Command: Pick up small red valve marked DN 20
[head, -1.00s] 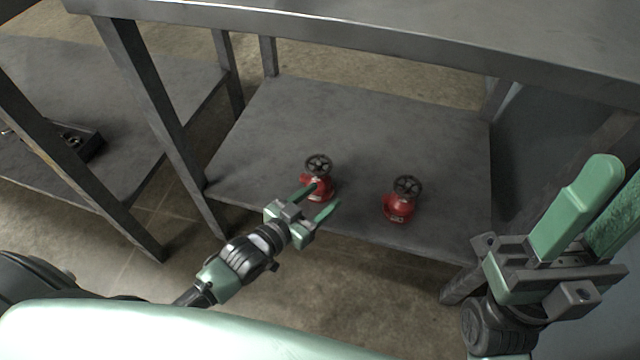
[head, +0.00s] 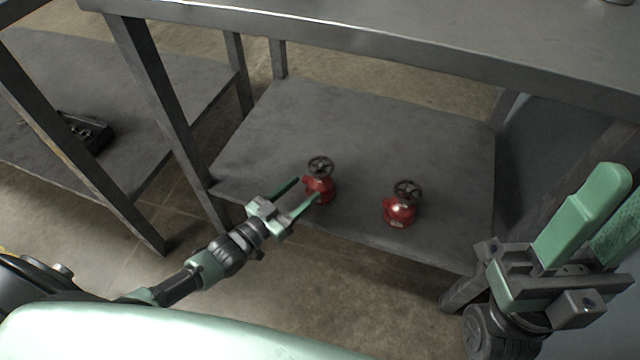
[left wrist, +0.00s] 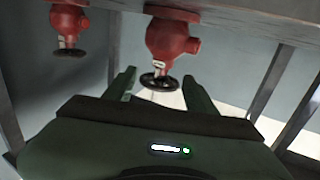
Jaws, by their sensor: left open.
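Two red valves with dark handwheels stand upright on the lower shelf (head: 400,130): a left valve (head: 323,188) and a right valve (head: 399,211). Both have pale labels too small to read, so I cannot tell which is DN 20. My left gripper (head: 309,188) is open at the left valve's near left side, fingertips close to its body; contact is unclear. In the left wrist view, which looks inverted, one valve (left wrist: 168,40) is ahead of the open fingers and another valve (left wrist: 68,20) is further left. My right gripper (head: 625,185) is apart from the valves, its fingers separated and empty.
The grey tabletop (head: 380,40) overhangs the lower shelf, with metal legs (head: 160,110) at its corners. A neighbouring shelf on the left holds a dark tray (head: 95,135). The shelf behind the valves is clear.

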